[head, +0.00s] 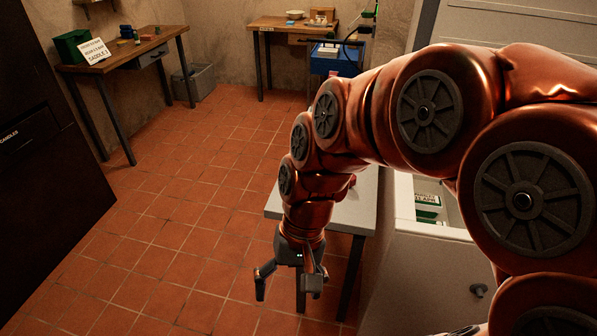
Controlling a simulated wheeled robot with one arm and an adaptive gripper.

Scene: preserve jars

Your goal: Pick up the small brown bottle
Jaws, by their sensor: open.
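I cannot make out a small brown bottle for sure in the head view. Several small items (127,33), too small to tell apart, stand on the wooden table (140,51) at the back left. My gripper (287,288) points down, its two fingers apart with nothing between them. It hangs in front of the near left part of a light grey table (349,215). My arm hides much of that table's top; a bit of something red shows beside the arm there.
A green box (71,46) and a white sign (93,51) are on the back left table. A grey bin (194,82) stands beside it. Another wooden table (280,24) and a blue crate (333,67) are at the back. A white chest (440,255) stands right. Tiled floor is clear at left.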

